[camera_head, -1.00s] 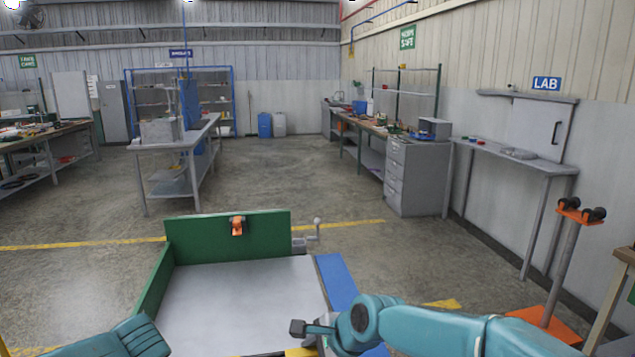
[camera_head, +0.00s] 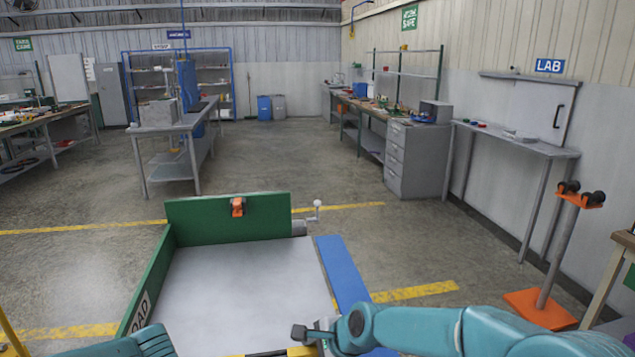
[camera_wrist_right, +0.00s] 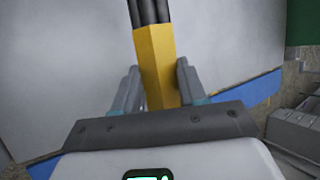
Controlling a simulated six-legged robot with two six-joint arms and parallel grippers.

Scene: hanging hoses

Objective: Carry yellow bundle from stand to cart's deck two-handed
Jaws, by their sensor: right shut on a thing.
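The yellow bundle (camera_wrist_right: 155,50) fills the middle of the right wrist view, a yellow sleeve with several black hoses coming out of its far end. My right gripper (camera_wrist_right: 158,88) is shut around the sleeve, one finger on each side. In the head view my right gripper (camera_head: 313,336) is over the near right corner of the cart's deck (camera_head: 245,275), with a strip of the yellow sleeve (camera_head: 290,352) at the bottom edge. The deck is grey and bare where it shows. My left arm enters at the bottom left, but its gripper is out of frame.
The cart has a green end wall (camera_head: 200,220) with an orange latch (camera_head: 237,207), a green left side and a blue strip (camera_head: 343,270) on the right. An orange stand with black rollers (camera_head: 555,265) is at the right. Open floor lies beyond the cart.

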